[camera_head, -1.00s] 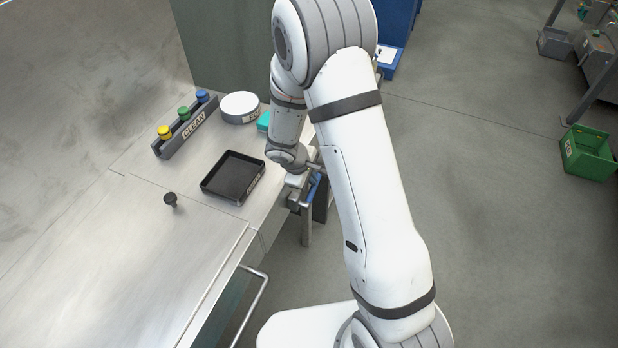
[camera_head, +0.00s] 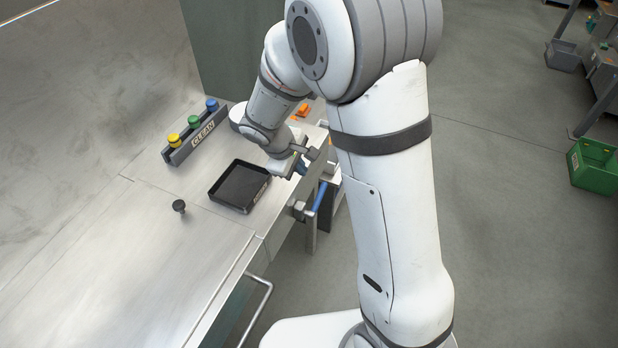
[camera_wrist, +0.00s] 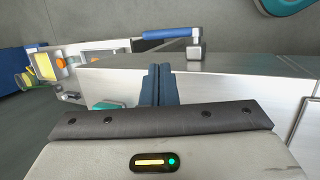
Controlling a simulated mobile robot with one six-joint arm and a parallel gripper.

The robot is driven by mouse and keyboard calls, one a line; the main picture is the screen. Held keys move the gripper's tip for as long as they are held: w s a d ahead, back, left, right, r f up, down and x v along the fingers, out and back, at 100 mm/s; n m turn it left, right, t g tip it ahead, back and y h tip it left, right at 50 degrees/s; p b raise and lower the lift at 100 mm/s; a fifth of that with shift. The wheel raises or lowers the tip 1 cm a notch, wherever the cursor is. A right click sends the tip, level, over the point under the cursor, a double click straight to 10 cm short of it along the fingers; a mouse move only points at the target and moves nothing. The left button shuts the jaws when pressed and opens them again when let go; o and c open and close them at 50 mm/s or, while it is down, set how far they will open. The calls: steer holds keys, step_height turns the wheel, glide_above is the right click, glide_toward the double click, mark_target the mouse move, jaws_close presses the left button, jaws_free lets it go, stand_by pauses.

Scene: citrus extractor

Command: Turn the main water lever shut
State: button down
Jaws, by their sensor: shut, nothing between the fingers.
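The main water lever has a blue handle (camera_head: 318,196) and a grey metal pivot, and sits at the right edge of the steel bench. In the wrist view its blue handle (camera_wrist: 170,34) lies nearly level and runs left from the grey pivot block (camera_wrist: 195,45). My gripper (camera_wrist: 159,72) is shut with dark blue fingers together and empty. The fingertips point toward the handle and appear short of it. In the head view my gripper (camera_head: 303,166) is just above and left of the lever, partly hidden by my arm.
A black tray (camera_head: 238,186) and a dark knob (camera_head: 179,206) are on the bench (camera_head: 110,258). A CLEAN rack (camera_head: 199,138) holds three coloured-top items. A rail (camera_head: 262,305) sticks out at the bench front. A green crate (camera_head: 595,165) stands on the open floor at right.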

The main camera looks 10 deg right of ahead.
steer(key=f+b, duration=0.1)
steer(key=b, duration=0.7)
glide_toward(320, 192)
steer(key=x, duration=0.7)
steer(key=shift+r, duration=0.1)
